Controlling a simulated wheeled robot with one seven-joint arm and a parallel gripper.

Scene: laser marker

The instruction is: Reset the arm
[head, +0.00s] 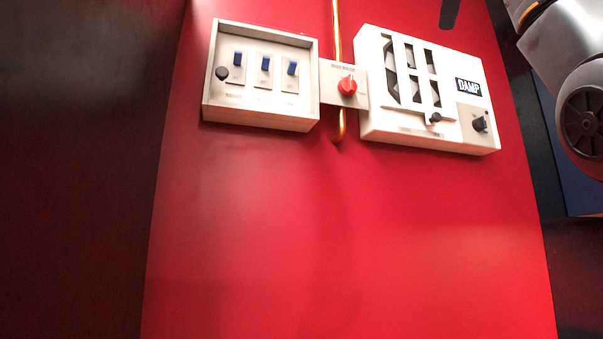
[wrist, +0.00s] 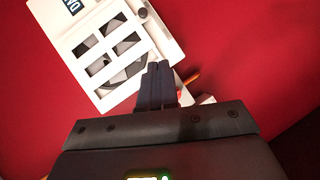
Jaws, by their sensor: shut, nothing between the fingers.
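My gripper (wrist: 159,68) shows in the wrist view with its two dark fingers together and nothing between them. In that view the fingers overlap the lower edge of the cream panel with slots (wrist: 112,50). I cannot tell whether they touch it. In the head view a dark tip (head: 450,12) hangs at the top edge above the slotted panel (head: 400,128); it looks like my fingers. The rest of the gripper is out of that frame. Part of my arm (head: 575,60) shows at the upper right.
A cream switch box (head: 260,112) with blue switches and a black knob is on the red wall (head: 340,230). A red knob (head: 348,85) sits between the panels, by a copper pipe (head: 337,30). The slotted panel has a black knob (head: 480,124). The lower wall is clear.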

